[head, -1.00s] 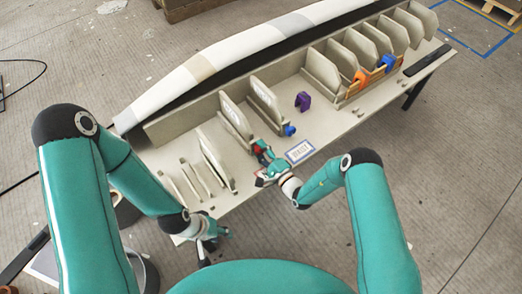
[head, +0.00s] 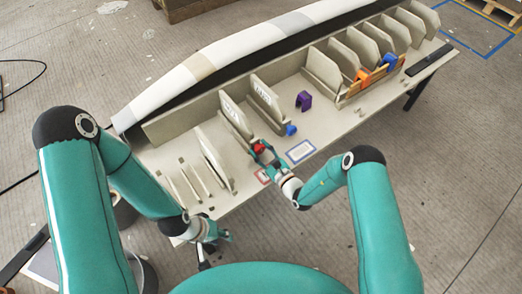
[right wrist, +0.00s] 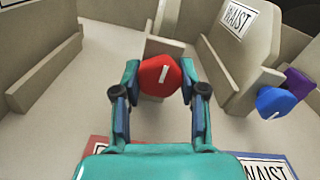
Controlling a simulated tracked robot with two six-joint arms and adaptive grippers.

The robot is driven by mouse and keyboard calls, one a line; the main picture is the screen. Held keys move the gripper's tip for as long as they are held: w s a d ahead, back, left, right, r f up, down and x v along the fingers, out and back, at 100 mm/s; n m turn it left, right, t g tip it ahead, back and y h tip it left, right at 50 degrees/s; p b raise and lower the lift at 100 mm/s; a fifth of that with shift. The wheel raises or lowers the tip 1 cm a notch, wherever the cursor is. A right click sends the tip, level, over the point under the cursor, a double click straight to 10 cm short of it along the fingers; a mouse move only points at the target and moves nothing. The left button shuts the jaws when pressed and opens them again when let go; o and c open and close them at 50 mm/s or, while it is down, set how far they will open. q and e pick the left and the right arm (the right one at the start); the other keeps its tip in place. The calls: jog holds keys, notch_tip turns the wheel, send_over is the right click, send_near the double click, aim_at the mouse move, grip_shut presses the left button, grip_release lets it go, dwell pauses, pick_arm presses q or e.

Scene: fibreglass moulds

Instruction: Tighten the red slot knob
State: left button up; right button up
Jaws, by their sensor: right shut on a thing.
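The red slot knob (right wrist: 160,84) has a white slot mark and sits at the front end of an upright beige panel. In the head view the red knob (head: 259,148) shows just beyond the fingers of my right gripper (head: 265,154). In the right wrist view the two fingers of the right gripper (right wrist: 159,82) stand on either side of the knob, shut on it. The white mark is tilted slightly from upright. My left gripper (head: 213,238) hangs near the table's front left edge, apart from the knob; its fingers are too small to read.
A blue knob (right wrist: 275,102) sits on the panel labelled WAIST (right wrist: 238,32), with a purple piece (right wrist: 300,83) beside it. Red-edged (head: 263,176) and blue-edged (head: 300,151) cards lie on the table. Several upright panels (head: 322,68) stand further right, with orange and blue pieces.

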jog(key=m, duration=0.4)
jog(key=shift+s+d+f, duration=0.1)
jog(key=shift+f, duration=0.25)
jog(key=m+b, duration=0.1)
jog(key=m, duration=0.8)
jog(key=shift+s, duration=0.1)
jog(key=shift+r+m+b, duration=0.1)
jog(key=shift+m+b, duration=0.2)
jog(key=shift+m, duration=1.6)
jog(key=shift+a, duration=0.2)
jog(key=o, duration=1.1)
jog(key=shift+o, duration=0.3)
jog(key=shift+r, duration=0.15)
